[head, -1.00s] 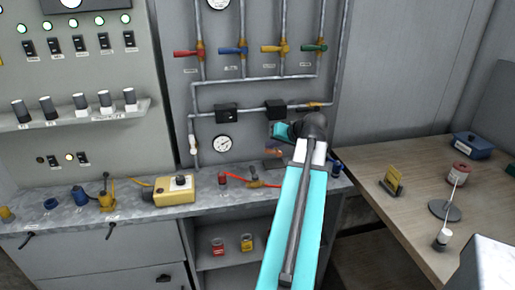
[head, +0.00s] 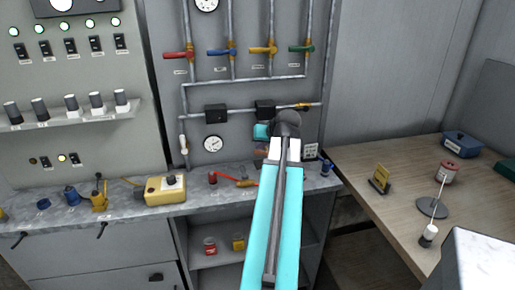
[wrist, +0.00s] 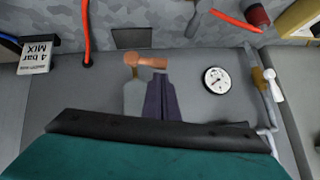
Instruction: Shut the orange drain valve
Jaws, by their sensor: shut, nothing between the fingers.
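The orange drain valve handle (wrist: 150,62) shows in the wrist view as a copper-orange bar with a rounded end at its left, lying across the picture. My gripper (wrist: 148,82) is shut and empty, its grey and purple fingers pointing at the handle. The fingertips overlap the handle's lower edge in the picture; I cannot tell whether they touch it. In the head view only a small orange patch of the handle (head: 261,151) shows, below the teal part of my gripper. My arm hides the rest of that area.
A round gauge (wrist: 216,80) sits on the panel beside the handle. A grey pipe with a white-handled valve (wrist: 273,84) lies farther right. A red hose (wrist: 86,35) and a "4 bar MIX" label (wrist: 37,54) are at the left. The counter (head: 120,205) runs below the panel.

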